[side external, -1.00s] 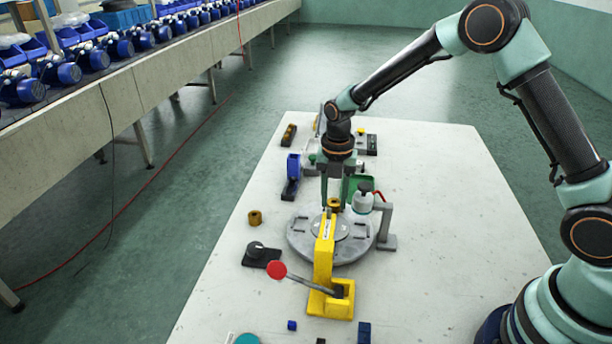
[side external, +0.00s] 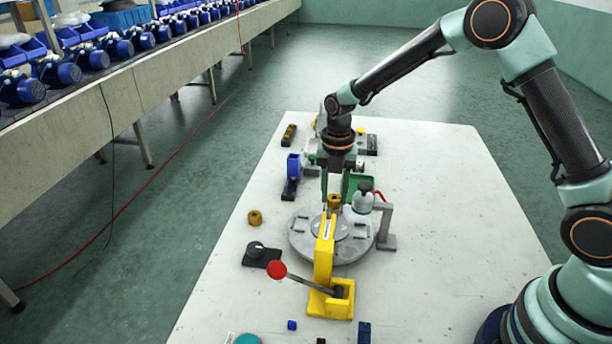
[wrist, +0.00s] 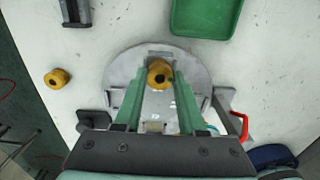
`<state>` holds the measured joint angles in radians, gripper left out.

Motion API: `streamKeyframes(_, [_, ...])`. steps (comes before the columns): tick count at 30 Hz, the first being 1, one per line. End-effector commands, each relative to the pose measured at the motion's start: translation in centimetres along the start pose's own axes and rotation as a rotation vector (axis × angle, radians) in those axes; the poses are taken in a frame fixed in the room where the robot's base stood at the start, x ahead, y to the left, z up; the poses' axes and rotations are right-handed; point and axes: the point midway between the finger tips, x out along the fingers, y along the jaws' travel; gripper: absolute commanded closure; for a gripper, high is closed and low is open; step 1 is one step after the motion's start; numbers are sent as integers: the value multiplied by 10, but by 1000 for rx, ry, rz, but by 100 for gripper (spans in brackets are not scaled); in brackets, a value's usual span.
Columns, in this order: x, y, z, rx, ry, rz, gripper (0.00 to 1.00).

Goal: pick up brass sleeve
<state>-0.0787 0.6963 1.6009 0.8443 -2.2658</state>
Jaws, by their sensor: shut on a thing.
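A brass sleeve (side external: 334,201) is held between the fingertips of my gripper (side external: 334,198), behind the top of the yellow lever press. In the wrist view the sleeve (wrist: 160,73) shows its dark bore between the two green fingers of my gripper (wrist: 160,85). It is over the round grey turntable (side external: 303,244). The size of any gap below it is hard to tell. A second brass sleeve (side external: 255,217) lies on the table left of the turntable, and it also shows in the wrist view (wrist: 57,78).
The yellow press (side external: 324,262), with a red-knobbed lever, stands close in front. A white bottle (side external: 362,203) and a red-handled grey clamp (side external: 386,241) stand to the right. The table's right side is clear.

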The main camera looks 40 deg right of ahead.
Motion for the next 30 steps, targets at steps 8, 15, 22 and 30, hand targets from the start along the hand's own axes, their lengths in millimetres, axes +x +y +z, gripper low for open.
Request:
streamKeyframes(8, [-2,0,0,0,-1,1,100])
streamKeyframes(15, [-14,0,0,0,-2,2,100])
streamKeyframes(22, [-27,0,0,0,-2,2,100])
streamKeyframes(30, [-41,0,0,0,-1,2,100])
